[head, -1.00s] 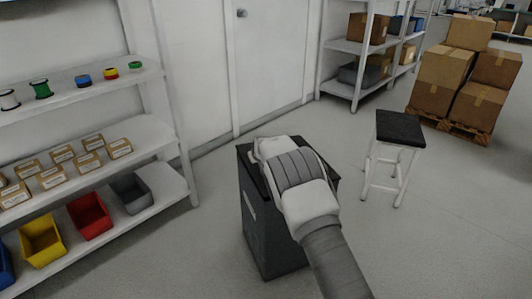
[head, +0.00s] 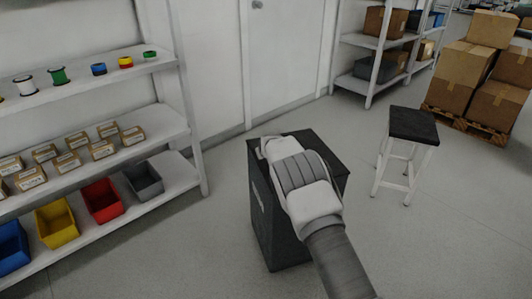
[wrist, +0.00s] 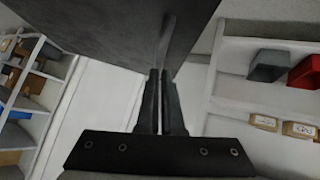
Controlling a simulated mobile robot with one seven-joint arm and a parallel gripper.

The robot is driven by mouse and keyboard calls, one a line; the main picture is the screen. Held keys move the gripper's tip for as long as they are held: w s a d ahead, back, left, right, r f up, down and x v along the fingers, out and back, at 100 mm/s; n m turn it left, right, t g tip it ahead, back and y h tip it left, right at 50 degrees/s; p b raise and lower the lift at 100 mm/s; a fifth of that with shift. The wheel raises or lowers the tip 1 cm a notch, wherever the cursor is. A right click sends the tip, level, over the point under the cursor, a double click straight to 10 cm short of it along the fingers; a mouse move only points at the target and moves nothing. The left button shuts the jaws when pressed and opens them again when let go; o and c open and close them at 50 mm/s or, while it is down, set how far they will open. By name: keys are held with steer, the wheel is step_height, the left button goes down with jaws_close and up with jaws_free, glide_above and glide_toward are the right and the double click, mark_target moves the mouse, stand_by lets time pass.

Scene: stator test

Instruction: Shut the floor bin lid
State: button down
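The floor bin (head: 277,225) is a dark box standing on the floor in the middle of the head view. Its dark top (head: 325,163) looks roughly level, but my arm covers much of it, so I cannot tell whether the lid is fully down. In the head view my wrist lies over the bin top and hides my fingertips. In the wrist view my gripper (wrist: 163,100) has its two fingers close together, with nothing clearly held. A large dark panel (wrist: 110,30), apparently part of the bin, fills the upper left just beyond the fingertips.
A white shelf with spools, small cartons and coloured trays (head: 103,200) stands left of the bin. A black-topped stool (head: 413,125) stands to the right. Stacked cartons (head: 468,65) sit on a pallet at the back right. The floor between bin and stool is clear.

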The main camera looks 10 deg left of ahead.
steer(key=w+a+r+p+v, duration=0.15)
steer(key=p+v, duration=0.35)
steer(key=v, duration=0.7)
steer(key=s+d+r+m+g+h, duration=0.1)
steer(key=s+d+r+m, duration=0.1)
steer(key=s+d+r, duration=0.75)
steer(key=s+d+r+m, duration=0.2)
steer(key=s+d+r, duration=0.5)
steer(key=d+r, duration=0.5)
steer(key=s+d+m+g+h, duration=0.1)
steer(key=s+d, duration=0.3)
steer(key=s, duration=0.5)
steer(key=s+d+r+m, duration=0.1)
steer(key=s+d, duration=0.2)
steer(key=s, duration=0.7)
steer(key=s+d+m+g+h, duration=0.1)
steer(key=s+d, duration=0.3)
steer(key=s, duration=0.5)
step_height(320, 180, up, 21)
steer(key=s+p, duration=0.1)
steer(key=p, duration=2)
steer(key=shift+m, duration=0.3)
steer(key=shift+s+a+r, duration=0.1)
steer(key=shift+r, duration=0.05)
